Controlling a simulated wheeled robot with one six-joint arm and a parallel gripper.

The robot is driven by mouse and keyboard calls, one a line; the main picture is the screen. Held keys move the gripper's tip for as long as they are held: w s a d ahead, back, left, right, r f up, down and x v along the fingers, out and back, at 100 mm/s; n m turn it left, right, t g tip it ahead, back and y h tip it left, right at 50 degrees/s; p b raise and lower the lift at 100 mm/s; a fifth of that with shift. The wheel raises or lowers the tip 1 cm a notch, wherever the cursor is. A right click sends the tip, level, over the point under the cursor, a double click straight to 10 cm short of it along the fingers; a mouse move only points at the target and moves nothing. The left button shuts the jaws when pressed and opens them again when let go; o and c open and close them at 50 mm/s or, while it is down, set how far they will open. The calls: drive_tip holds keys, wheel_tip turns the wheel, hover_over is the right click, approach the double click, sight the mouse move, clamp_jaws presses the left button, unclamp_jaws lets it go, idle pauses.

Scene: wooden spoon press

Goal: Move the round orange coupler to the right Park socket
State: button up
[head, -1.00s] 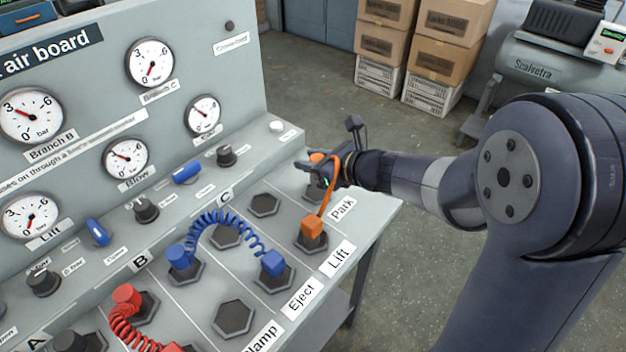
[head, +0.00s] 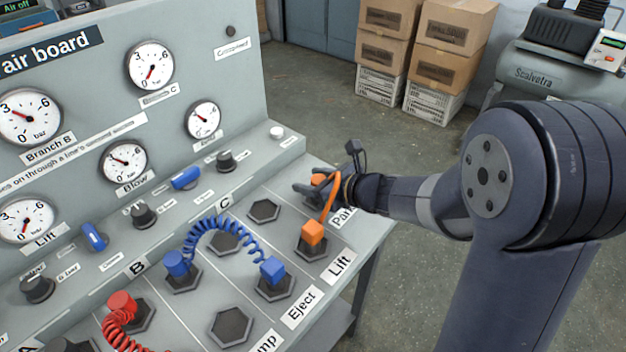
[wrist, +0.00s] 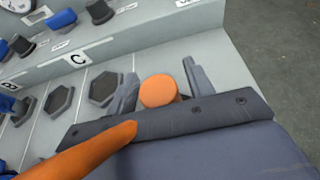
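The round orange coupler (head: 318,179) is between the fingers of my gripper (head: 312,190) in the head view. In the wrist view the coupler (wrist: 160,90) shows its round top between the two fingers (wrist: 157,88), which lie close along its sides. An orange hose (head: 332,197) runs from it to a square orange coupler (head: 313,232) on the right Lift socket. My gripper is low over the board by the Park label (head: 343,215). It hides the Park socket below, so I cannot tell whether the coupler touches it.
An empty hexagonal socket (head: 263,210) lies left of the gripper. The upright gauge panel (head: 90,90) rises behind. The board's right edge is close to my wrist.

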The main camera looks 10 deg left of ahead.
drive_tip(key=shift+o, duration=0.2)
drive_tip(key=shift+s+d+r, duration=0.1)
drive_tip(key=shift+d+r, duration=0.15)
drive_tip(key=shift+r, duration=0.05)
drive_tip(key=p+v, duration=0.2)
drive_tip(key=v, duration=0.8)
drive_tip(key=shift+s+d+r, duration=0.2)
drive_tip(key=shift+s+d, duration=0.05)
drive_tip(key=shift+s+d+r, duration=0.1)
drive_tip(key=shift+s+d, duration=0.1)
drive_tip(key=shift+d, duration=0.1)
drive_tip(key=shift+c, duration=0.5)
